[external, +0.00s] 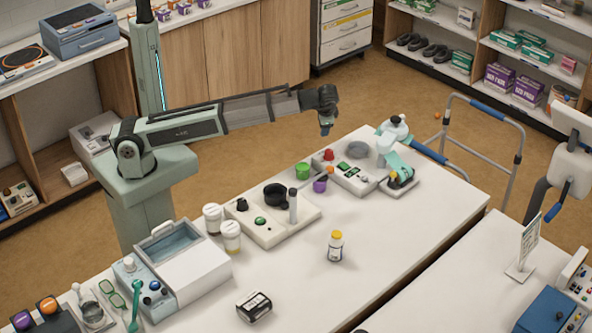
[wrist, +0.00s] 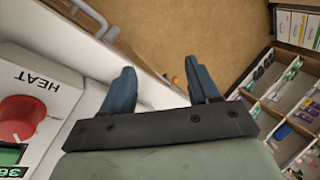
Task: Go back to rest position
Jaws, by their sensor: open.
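My arm stretches out to the right from its base in the external view, with my gripper (external: 326,128) above the far edge of the white table (external: 385,250), pointing down. In the wrist view my gripper (wrist: 160,85) shows two blue fingers spread apart with nothing between them. Below them are the table edge and the brown floor. A panel with a red knob and the word HEAT (wrist: 30,115) is at the left of the wrist view.
A yellow-capped bottle (external: 335,246) and a black box (external: 254,306) stand nearer the front. A walking frame (external: 480,150) is beyond the table.

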